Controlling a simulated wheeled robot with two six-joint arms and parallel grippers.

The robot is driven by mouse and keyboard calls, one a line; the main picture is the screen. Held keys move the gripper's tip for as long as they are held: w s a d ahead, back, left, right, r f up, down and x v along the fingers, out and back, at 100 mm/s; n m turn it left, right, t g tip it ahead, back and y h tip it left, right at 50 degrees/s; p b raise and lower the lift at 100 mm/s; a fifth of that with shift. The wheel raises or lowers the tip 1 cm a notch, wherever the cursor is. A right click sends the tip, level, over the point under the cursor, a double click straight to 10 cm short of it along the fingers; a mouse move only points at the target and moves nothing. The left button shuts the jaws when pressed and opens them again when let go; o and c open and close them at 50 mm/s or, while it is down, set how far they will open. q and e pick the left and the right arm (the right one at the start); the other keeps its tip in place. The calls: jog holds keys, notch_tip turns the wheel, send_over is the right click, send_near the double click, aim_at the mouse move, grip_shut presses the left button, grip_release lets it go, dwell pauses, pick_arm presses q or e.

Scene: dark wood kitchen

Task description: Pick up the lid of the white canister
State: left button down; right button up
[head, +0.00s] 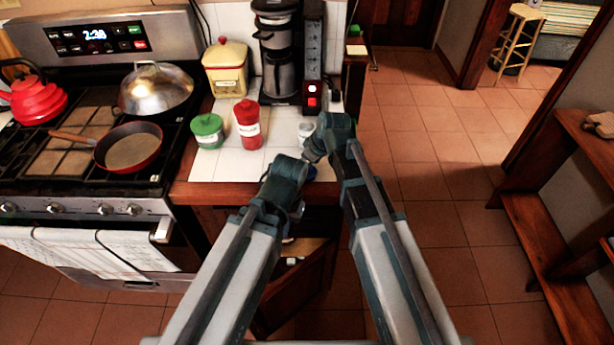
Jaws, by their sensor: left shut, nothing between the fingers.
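A small whitish object (305,129), which looks like the white canister, stands on the white tiled counter (222,172). The arms partly cover it, and I cannot make out its lid. My left gripper (306,161) is at the counter's front part, nearer to me than the whitish object. It is shut with nothing in it. My right arm reaches up beside it, with its wrist bent just right of the whitish object. The right gripper's fingers cannot be made out.
A green canister (208,131) and a red canister (248,124) stand to the left. A yellow canister (226,68) and a coffee maker (279,55) are behind. A pan (130,148) sits on the stove at left. A cabinet door (300,290) hangs open below the counter.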

pick_arm(q)
jog(key=shift+f, duration=0.2)
pick_arm(e)
jog(key=shift+a+f, duration=0.1)
jog(key=shift+f, duration=0.1)
jog(key=c, duration=1.2)
jog(key=shift+c, duration=0.2)
pick_arm(q)
jog(key=shift+r, duration=0.1)
pick_arm(e)
jog(key=shift+r, duration=0.1)
